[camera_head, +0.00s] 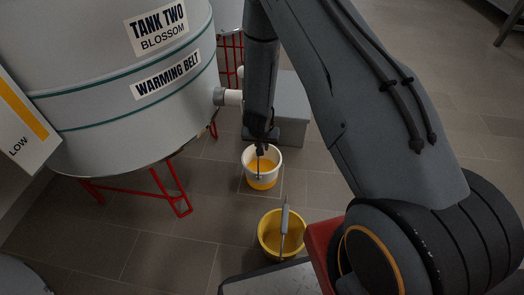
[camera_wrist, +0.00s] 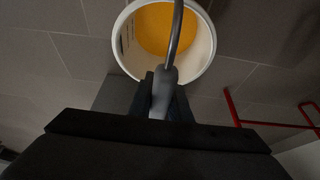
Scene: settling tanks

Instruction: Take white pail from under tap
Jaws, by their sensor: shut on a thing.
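The white pail (camera_head: 249,156) holds orange-yellow liquid and is just below my gripper (camera_head: 260,144) in the head view. In the wrist view the white pail (camera_wrist: 207,62) fills the upper middle, with its curved handle running to my gripper (camera_wrist: 163,92). My gripper is shut on the grip of that handle. The pail looks upright; I cannot tell whether its base touches the floor. A pale tap or outlet pipe (camera_head: 229,97) sticks out from the tank, up and left of the pail. The pail is not directly below its visible end.
The tank (camera_head: 100,70) marked "TANK TWO BLOSSOM" stands at left on a red frame (camera_head: 158,181). A grey block (camera_head: 291,108) stands behind the pail. A yellow bucket (camera_head: 269,238) with a raised handle is nearer me.

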